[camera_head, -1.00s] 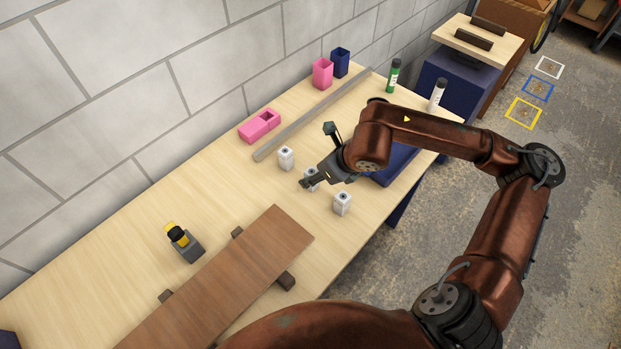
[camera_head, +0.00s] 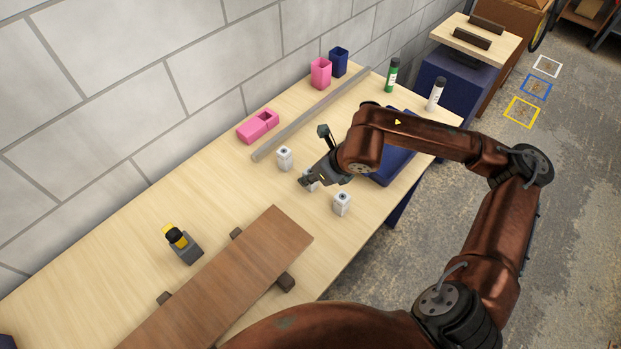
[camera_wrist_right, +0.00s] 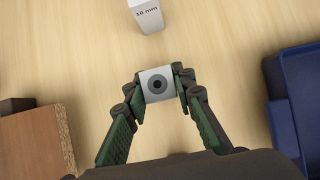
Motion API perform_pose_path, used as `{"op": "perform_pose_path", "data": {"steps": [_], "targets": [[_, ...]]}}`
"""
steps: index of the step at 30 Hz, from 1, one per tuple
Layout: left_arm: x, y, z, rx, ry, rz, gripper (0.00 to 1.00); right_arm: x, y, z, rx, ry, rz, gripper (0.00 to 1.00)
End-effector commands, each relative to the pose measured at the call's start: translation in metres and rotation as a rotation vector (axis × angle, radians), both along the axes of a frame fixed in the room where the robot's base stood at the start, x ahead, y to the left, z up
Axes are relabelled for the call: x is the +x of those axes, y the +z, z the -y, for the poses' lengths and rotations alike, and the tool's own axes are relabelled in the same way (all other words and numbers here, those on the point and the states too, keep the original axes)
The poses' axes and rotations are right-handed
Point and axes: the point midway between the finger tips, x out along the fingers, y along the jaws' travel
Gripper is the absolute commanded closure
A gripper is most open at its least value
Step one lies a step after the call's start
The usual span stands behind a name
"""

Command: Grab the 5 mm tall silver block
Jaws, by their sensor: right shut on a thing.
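Three small silver-white blocks stand upright on the wooden table. The middle block (camera_wrist_right: 157,84) is between the fingers of my right gripper (camera_head: 308,182), which is shut on it. In the wrist view its top face, with a dark round mark, points at the camera; its height label is hidden. One block (camera_head: 284,158) stands apart on the wall side, and in the wrist view the block ahead of the gripper (camera_wrist_right: 147,16) is labelled "10 mm". Another block (camera_head: 342,203) stands on the near side; its label is too small to read. My left gripper is not in view.
A brown board (camera_head: 228,270) lies on dark supports at lower left. A yellow-black item on a grey base (camera_head: 183,243) stands beside it. A blue tray (camera_wrist_right: 292,98) is close to the gripper's right. A grey bar (camera_head: 312,116) and pink holder (camera_head: 258,127) lie near the wall.

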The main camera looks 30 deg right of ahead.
Motion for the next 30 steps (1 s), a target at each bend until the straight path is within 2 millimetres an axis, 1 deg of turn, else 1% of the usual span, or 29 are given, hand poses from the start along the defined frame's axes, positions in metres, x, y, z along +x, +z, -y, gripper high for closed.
{"op": "perform_pose_path", "data": {"steps": [1,3,13,17,20,24,26,30], "targets": [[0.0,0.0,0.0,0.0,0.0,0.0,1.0,0.0,0.0,0.0,0.0,0.0,0.0,0.95],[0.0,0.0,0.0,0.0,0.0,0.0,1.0,0.0,0.0,0.0,0.0,0.0,0.0,1.0],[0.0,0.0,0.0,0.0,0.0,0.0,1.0,0.0,0.001,0.0,0.0,0.0,0.001,1.0],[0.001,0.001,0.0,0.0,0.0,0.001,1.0,0.0,0.006,0.0,0.0,-0.001,0.002,1.0],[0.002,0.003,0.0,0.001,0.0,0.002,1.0,0.0,0.015,0.0,0.0,-0.001,0.003,1.0],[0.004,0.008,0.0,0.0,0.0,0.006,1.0,-0.002,0.038,0.0,-0.001,0.0,0.005,1.0],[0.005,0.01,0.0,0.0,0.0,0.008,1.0,-0.012,0.049,0.0,-0.002,0.001,0.006,1.0],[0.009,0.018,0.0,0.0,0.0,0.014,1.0,-0.039,0.083,-0.002,-0.005,0.0,0.008,1.0]]}}
